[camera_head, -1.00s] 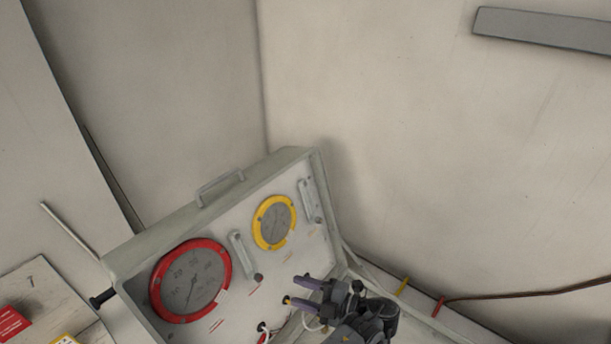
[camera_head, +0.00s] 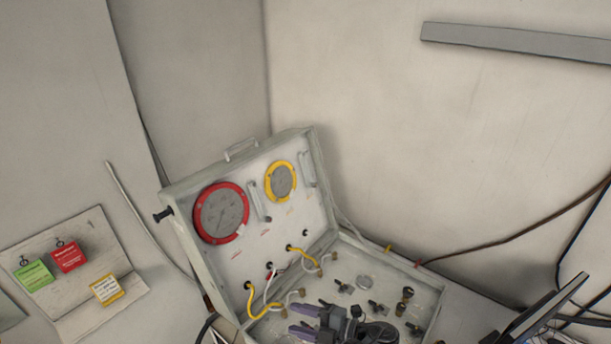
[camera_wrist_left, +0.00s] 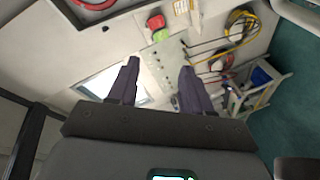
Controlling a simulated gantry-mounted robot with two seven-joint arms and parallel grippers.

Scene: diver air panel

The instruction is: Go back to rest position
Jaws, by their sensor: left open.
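My left gripper (camera_head: 304,320) shows at the bottom middle of the head view, in front of the open panel case (camera_head: 190,262). Its purple-grey fingers are apart with nothing between them. In the left wrist view the two fingers of the left gripper (camera_wrist_left: 160,85) are spread and empty. The case has a red-rimmed gauge (camera_head: 221,212) and a yellow-rimmed gauge (camera_head: 281,181) in its lid. Several valves and fittings sit in its base, partly hidden by my gripper. My right gripper does not show.
A board with green (camera_head: 33,275), red (camera_head: 68,256) and yellow-edged (camera_head: 107,290) tags stands at the left. A dark screen (camera_head: 545,312) is at the lower right. Walls stand close behind the case. The left wrist view shows coiled yellow hoses (camera_wrist_left: 240,24).

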